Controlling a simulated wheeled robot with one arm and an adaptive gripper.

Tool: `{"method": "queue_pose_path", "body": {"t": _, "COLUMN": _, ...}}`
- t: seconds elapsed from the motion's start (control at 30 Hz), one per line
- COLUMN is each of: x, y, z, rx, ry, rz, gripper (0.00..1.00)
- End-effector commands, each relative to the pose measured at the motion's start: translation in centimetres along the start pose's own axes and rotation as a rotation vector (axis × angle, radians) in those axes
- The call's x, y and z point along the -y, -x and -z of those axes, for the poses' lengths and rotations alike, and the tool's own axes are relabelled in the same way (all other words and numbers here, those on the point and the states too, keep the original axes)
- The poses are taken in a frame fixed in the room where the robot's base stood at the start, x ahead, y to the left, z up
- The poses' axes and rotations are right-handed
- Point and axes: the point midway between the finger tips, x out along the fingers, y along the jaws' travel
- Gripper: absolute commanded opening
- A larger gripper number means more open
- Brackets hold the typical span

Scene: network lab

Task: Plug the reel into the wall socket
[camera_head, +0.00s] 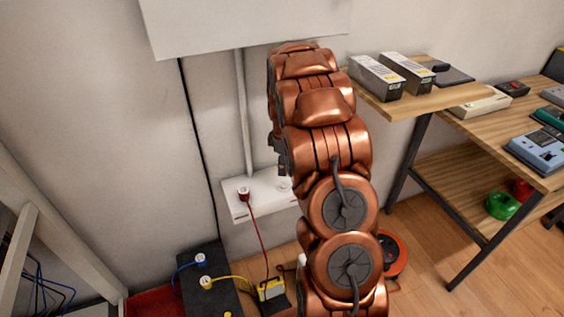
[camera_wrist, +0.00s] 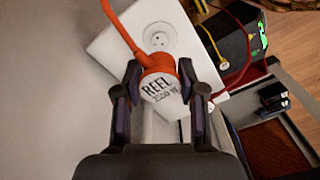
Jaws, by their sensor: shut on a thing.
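My gripper (camera_wrist: 159,82) is shut on the reel plug (camera_wrist: 159,90), a white plug with an orange cord end and a label that reads "REEL". The orange cord (camera_wrist: 119,29) runs up from it. In the wrist view an empty round socket (camera_wrist: 158,38) of the white wall socket box (camera_wrist: 116,46) shows just beyond the plug; the plug looks apart from it. In the head view the socket box (camera_head: 240,210) is low on the wall and my arm partly covers it. The orange reel (camera_head: 399,244) stands on the floor, partly hidden behind my arm. My gripper is mostly hidden there.
A red-corded plug (camera_head: 243,193) sits in the box's left socket. A black unit (camera_head: 207,262) with blue and yellow leads and a yellow device (camera_head: 271,290) stand below. A wooden table (camera_head: 440,98) with boxes is at right. A white panel (camera_head: 240,22) hangs above.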

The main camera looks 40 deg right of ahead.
Motion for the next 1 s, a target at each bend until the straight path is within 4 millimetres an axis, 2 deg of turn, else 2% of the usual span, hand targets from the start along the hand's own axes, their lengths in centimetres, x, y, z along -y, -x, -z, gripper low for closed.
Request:
{"method": "queue_pose_path", "body": {"t": 0.37, "x": 0.1, "y": -0.6, "z": 0.1, "rx": 0.0, "ry": 0.0, "rz": 0.001, "gripper": 0.09}}
{"method": "queue_pose_path", "body": {"t": 1.0, "x": 0.1, "y": -5.3, "z": 0.2, "rx": 0.001, "ry": 0.002, "rz": 0.002, "gripper": 0.09}}
